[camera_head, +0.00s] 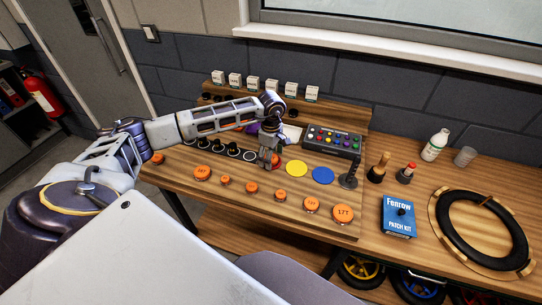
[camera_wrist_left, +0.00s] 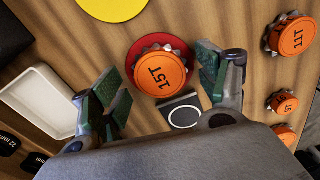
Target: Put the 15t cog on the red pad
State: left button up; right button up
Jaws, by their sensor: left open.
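The 15t cog (camera_wrist_left: 162,72), with an orange top marked 15T and a grey toothed rim, lies on the round red pad (camera_wrist_left: 177,43) in the left wrist view. It sits off the pad's middle, with red showing along its upper and left sides. My left gripper (camera_wrist_left: 157,78) is open, its green-padded fingers on either side of the cog; the right finger is very close to its edge. In the head view my left gripper (camera_head: 268,163) points down at the board, and the orange cog (camera_head: 276,160) shows beside its fingers. My right gripper is not in view.
A yellow pad (camera_head: 296,169) and a blue pad (camera_head: 322,175) lie to the right. Several other orange cogs, including the 17T (camera_head: 343,213), line the front of the board. A white tray (camera_wrist_left: 40,100) is near the left finger.

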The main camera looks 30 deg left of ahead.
pick_arm(q)
jog(key=shift+r, duration=0.2)
notch_tip(320, 180, up, 12)
jog(key=b, duration=0.2)
dwell(0.3)
jog(key=shift+f, duration=0.15)
dwell(0.6)
